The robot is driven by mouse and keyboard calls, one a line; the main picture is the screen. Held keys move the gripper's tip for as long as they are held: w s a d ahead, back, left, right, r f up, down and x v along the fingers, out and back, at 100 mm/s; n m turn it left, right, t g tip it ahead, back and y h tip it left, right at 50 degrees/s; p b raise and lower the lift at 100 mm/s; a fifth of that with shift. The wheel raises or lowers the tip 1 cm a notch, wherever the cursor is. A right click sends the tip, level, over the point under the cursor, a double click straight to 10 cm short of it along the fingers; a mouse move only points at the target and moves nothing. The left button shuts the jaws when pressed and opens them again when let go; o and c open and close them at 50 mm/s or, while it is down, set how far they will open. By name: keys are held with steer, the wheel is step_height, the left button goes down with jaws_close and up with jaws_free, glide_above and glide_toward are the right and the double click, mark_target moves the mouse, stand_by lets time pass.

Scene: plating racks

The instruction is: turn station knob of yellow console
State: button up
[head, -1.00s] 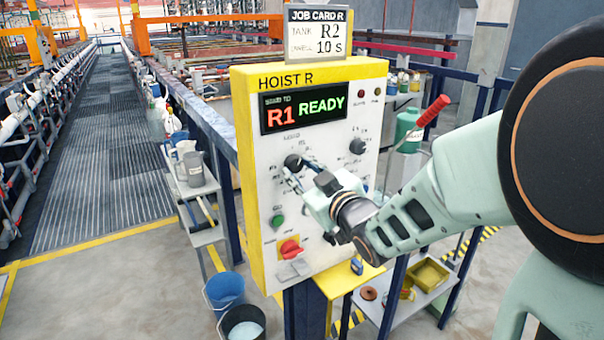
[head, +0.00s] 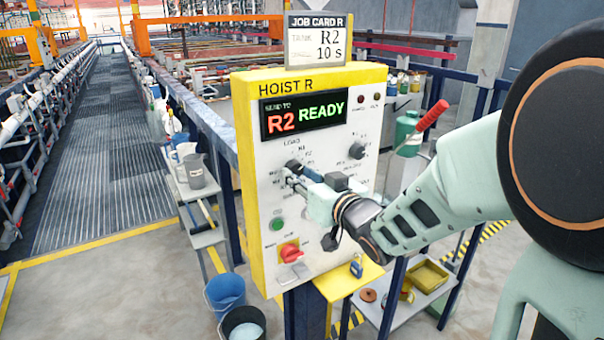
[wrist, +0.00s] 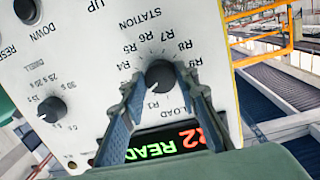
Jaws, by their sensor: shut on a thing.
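The yellow console (head: 245,190), labelled HOIST R, has a white front panel. Its display (head: 303,112) reads R2 in red and READY in green. The job card (head: 317,40) on top shows tank R2 and 10 s. My gripper (head: 292,176) is at the upper left of the panel, shut on the dark round station knob (wrist: 160,76). In the wrist view, one finger lies on each side of the knob, with labels including LOAD, R1 and R4 to R9 around it. The fingers hide some labels and part of the display.
The dwell knob (head: 357,150) is right of the station knob. A green button (head: 277,223) and a red switch (head: 290,252) sit lower on the panel. A blue padlock (head: 356,266) rests on the yellow ledge below. A small shelf (head: 190,188) stands left of the console.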

steer(key=shift+r, duration=0.15)
steer(key=o, duration=1.1)
steer(key=shift+o, duration=0.2)
steer(key=v, duration=0.7)
steer(key=shift+s, duration=0.2)
steer(key=shift+w+d, duration=0.1)
